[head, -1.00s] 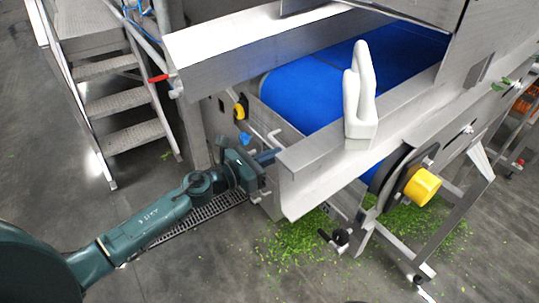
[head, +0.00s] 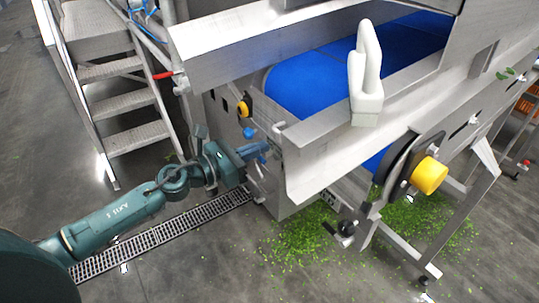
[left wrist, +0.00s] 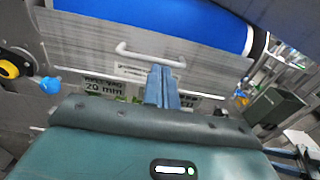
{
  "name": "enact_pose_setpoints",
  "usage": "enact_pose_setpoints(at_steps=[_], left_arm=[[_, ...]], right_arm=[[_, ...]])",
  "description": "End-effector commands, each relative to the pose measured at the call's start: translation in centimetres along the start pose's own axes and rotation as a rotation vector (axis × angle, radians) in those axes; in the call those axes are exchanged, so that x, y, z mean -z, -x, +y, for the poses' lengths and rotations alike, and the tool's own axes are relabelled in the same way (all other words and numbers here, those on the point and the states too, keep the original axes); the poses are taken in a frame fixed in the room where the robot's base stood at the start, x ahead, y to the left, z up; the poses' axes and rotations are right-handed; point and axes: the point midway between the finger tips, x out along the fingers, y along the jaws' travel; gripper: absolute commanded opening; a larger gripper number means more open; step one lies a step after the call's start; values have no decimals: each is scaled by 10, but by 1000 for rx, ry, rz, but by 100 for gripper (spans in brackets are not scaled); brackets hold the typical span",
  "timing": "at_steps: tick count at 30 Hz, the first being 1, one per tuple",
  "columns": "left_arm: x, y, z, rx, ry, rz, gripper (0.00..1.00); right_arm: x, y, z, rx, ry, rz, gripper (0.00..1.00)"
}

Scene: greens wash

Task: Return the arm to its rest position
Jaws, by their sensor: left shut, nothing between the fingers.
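My left arm comes in from the left in the head view, with its dark teal gripper (head: 262,150) close to the near left end of the steel conveyor machine (head: 305,140). In the left wrist view the blue fingers (left wrist: 162,88) are together with nothing between them. They point toward a steel panel with a white bar handle (left wrist: 150,55) and printed labels. A small gap or contact with the panel cannot be told.
A blue belt (head: 310,82) runs inside the machine. A white handle-shaped piece (head: 366,80) stands on its rim. A yellow knob (head: 428,176) sticks out at the right. Metal steps (head: 135,140) stand at the left. Green scraps (head: 300,240) lie on the floor beside a drain grate (head: 165,233).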

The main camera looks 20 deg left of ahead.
Motion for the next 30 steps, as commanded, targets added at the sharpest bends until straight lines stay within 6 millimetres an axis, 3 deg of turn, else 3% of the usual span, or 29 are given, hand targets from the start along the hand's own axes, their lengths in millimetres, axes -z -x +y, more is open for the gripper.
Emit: enact_pose_setpoints(at_steps=[3, 9, 14, 17, 20, 23, 27, 30], left_arm=[[-17, 14, 0, 0, -3, 4, 0], [-29, 23, 0, 0, -1, 3, 0], [-28, 24, -2, -2, 31, 0, 0], [-16, 25, -14, -21, 230, -19, 0], [11, 30, -34, -79, 668, -58, 0], [52, 46, -58, -200, 1268, -115, 0], [118, 83, -98, -448, 2094, -237, 0], [157, 111, -131, -640, 2558, -355, 0]], right_arm=[[-2, 0, 6, -12, 3, -14, 36], [-7, -2, 11, -25, 1, -27, 36], [-4, -3, 10, -27, -10, -19, 36], [-1, -3, 9, -28, -13, -17, 36], [3, -1, 9, -29, -14, -18, 36], [4, 1, 10, -30, -14, -25, 36], [1, 3, 11, -35, -15, -43, 36], [0, 4, 13, -39, -16, -50, 36]])
